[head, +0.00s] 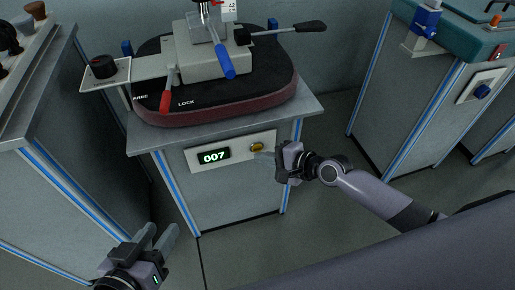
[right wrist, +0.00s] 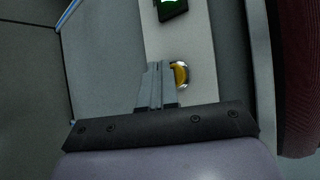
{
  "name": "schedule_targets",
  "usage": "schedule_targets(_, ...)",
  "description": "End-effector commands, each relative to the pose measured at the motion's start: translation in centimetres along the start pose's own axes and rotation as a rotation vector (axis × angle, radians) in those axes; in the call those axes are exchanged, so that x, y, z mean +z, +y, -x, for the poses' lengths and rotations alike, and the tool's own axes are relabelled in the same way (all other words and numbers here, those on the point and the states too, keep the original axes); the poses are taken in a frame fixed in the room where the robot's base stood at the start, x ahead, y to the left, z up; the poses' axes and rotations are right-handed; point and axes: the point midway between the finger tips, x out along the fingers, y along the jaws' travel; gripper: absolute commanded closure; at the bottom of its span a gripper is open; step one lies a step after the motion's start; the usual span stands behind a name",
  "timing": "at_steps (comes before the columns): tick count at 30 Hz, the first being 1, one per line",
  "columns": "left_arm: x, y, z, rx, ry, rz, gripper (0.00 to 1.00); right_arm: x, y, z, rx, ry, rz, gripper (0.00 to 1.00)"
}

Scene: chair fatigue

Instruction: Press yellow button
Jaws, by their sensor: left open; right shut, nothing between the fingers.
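The yellow button (head: 257,147) sits in a metal ring on a white panel (head: 230,151) on the front of the middle cabinet. It also shows in the right wrist view (right wrist: 181,75), just right of my fingertips. My right gripper (head: 264,155) is shut and empty, its tips close to the button's lower right in the head view. In the right wrist view the fingers (right wrist: 156,82) partly cover the button's left side; I cannot tell whether they touch it. My left gripper (head: 162,238) is open and empty, low at the left, away from the panel.
A display (head: 214,156) reading 007 is left of the button. Above, the cabinet top carries a dark red-edged seat cushion (head: 225,104) with a clamp, a red lever (head: 166,97) and a blue lever (head: 226,62). Other cabinets stand left and right. Floor between them is clear.

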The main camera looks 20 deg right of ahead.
Motion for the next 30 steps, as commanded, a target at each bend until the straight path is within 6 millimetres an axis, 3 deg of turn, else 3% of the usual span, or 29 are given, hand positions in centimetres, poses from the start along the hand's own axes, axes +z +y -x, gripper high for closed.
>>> schedule_targets(30, 0.39, -0.07, -0.15, 0.000, -0.001, 0.000, 0.57, -0.56, -0.52, -0.73, 0.000, 0.001, 0.000, 1.00)
